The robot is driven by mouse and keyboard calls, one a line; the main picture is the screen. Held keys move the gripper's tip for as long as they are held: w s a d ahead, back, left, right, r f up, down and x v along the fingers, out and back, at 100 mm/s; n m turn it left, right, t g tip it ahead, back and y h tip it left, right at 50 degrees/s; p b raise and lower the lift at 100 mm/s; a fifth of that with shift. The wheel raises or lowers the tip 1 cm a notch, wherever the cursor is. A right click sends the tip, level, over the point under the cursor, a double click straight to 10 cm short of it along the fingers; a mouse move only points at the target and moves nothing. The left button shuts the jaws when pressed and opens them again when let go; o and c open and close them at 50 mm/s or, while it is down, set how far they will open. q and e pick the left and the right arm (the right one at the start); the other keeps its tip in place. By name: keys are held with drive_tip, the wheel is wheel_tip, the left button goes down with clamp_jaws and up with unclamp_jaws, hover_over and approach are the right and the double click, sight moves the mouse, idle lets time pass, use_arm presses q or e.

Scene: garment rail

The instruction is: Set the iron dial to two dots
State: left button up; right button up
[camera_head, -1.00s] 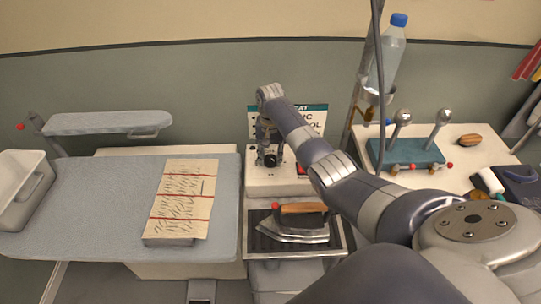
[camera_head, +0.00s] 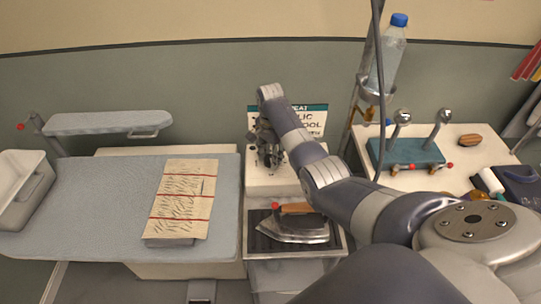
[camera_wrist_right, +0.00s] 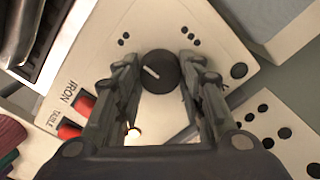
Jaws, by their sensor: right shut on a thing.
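The iron dial (camera_wrist_right: 160,72) is a round black knob with a white pointer line, on a white control panel (camera_wrist_right: 215,20). In the wrist view the line slants toward the upper left of the knob. Small black dot groups (camera_wrist_right: 124,39) and (camera_wrist_right: 189,36) mark the panel around it. My right gripper (camera_wrist_right: 158,68) has its two fingers on either side of the dial and is shut on it. In the head view my right gripper (camera_head: 270,152) hides the dial. My left gripper is not in view.
Beside the dial are red switches (camera_wrist_right: 69,131) and the printed word IRON. The iron (camera_head: 292,226) with a wooden handle rests on a dark tray in front of the panel. An ironing board (camera_head: 100,205) with a striped cloth (camera_head: 182,200) lies left.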

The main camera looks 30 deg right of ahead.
drive_tip(key=shift+w+r, duration=0.1)
drive_tip(key=shift+r, duration=0.05)
drive_tip(key=o, duration=0.9)
drive_tip(key=shift+o, duration=0.7)
wheel_tip(320, 180, up, 12)
